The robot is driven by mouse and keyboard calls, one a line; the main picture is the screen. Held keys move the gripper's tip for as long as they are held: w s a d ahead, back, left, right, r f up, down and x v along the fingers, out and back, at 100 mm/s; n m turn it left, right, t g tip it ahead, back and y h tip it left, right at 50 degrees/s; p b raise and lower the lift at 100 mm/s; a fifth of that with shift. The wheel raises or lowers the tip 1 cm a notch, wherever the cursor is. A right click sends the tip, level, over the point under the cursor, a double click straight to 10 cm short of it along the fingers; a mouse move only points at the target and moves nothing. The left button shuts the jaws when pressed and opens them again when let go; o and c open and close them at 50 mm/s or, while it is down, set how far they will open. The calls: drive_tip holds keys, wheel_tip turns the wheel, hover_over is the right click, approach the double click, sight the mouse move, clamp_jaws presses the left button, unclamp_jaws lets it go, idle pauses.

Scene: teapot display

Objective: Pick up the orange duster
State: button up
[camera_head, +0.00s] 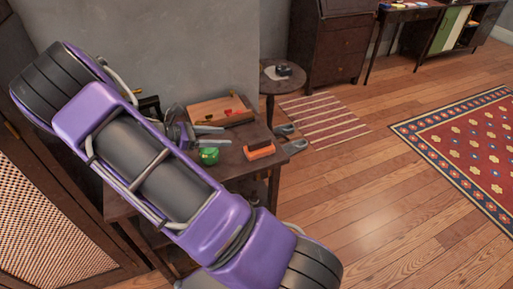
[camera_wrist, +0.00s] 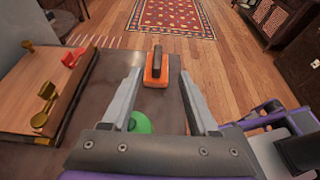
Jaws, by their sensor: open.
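The orange duster (camera_head: 259,150) has a dark grip along its top. It lies near the right edge of the dark wooden table (camera_head: 240,168). In the wrist view the duster (camera_wrist: 156,73) is straight ahead, near the table's far edge, in line with the gap between my fingers. My gripper (camera_head: 224,137) is open and empty, with its two grey fingers pointing toward the duster. In the wrist view my gripper (camera_wrist: 159,84) frames the duster, but the fingers appear short of it and not touching it.
A green object (camera_head: 209,155) sits on the table, partly under my fingers. A wooden box (camera_head: 218,110) with red and yellow pieces stands at the back. A round side table (camera_head: 270,85), a striped mat (camera_head: 322,120) and a patterned rug (camera_head: 465,150) are beyond. Open floor lies right.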

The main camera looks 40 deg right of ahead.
drive_tip(key=b, duration=0.1)
approach(265, 138)
drive_tip(key=x, duration=0.3)
drive_tip(key=shift+s+d+r, duration=0.1)
drive_tip(key=shift+s+d, duration=0.1)
drive_tip(key=shift+d, duration=0.15)
drive_tip(key=shift+f+b+x, duration=0.2)
drive_tip(key=shift+b+x, duration=0.2)
drive_tip(key=shift+x, duration=2.3)
drive_tip(key=shift+w+a, duration=0.1)
drive_tip(key=shift+w, duration=0.05)
drive_tip(key=shift+c, duration=0.3)
clamp_jaws()
